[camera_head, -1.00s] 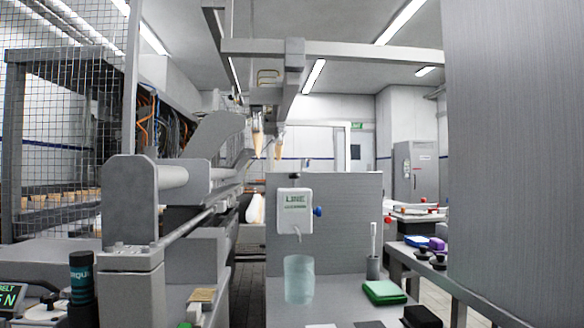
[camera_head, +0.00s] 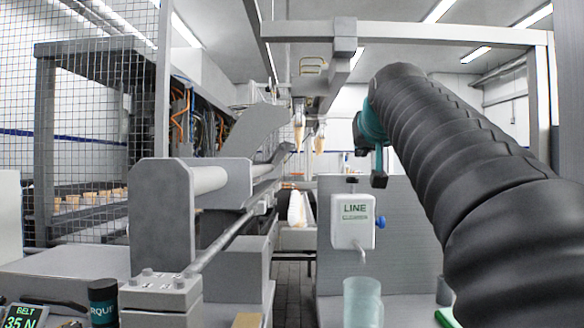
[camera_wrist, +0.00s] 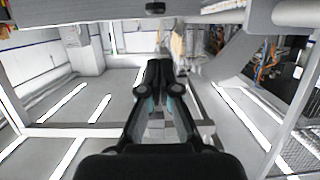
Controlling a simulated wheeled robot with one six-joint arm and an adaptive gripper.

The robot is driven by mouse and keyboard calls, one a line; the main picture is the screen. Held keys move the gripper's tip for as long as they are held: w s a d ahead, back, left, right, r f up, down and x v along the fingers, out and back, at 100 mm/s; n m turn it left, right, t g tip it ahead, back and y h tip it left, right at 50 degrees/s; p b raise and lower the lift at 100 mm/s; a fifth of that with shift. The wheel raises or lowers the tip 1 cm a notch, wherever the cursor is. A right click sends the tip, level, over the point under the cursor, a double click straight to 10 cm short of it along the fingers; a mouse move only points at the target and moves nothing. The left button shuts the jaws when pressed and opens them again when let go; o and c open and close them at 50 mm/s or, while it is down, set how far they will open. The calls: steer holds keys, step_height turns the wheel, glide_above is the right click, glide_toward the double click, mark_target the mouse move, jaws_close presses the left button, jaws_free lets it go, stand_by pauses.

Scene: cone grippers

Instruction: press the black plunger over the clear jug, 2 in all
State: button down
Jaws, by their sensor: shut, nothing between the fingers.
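A white dispenser (camera_head: 353,221) marked LINE CLEANER hangs on a grey panel in the head view. A small dark plunger (camera_head: 351,181) shows on its top. A spout comes down from the dispenser over the clear, pale blue-green jug (camera_head: 362,303), whose base is cut off by the picture's lower edge. My gripper (camera_head: 379,180) is to the right of the plunger in the picture and appears apart from it; its depth is hard to judge. In the wrist view my gripper (camera_wrist: 160,68) has its black fingers together with nothing between them.
My black-sleeved arm covers much of the right side of the head view. A blue knob (camera_head: 381,222) sticks out from the dispenser's right side. Grey machinery with a roller (camera_head: 209,180) stands left, and an overhead beam (camera_head: 420,34) crosses above.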

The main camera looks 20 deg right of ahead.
steer(key=shift+w+d+r, duration=0.2)
steer(key=shift+w+r, duration=0.05)
steer(key=shift+r, duration=0.25)
steer(key=shift+w+d+r, duration=0.2)
steer(key=shift+w+r, duration=0.05)
steer(key=shift+r, duration=0.25)
glide_above(352, 186)
steer(key=s, duration=0.2)
step_height(352, 186, down, 4)
steer(key=shift+w+f, duration=0.1)
steer(key=shift+f, duration=0.1)
steer(key=shift+a+f, duration=0.1)
steer(key=shift+f, duration=0.95)
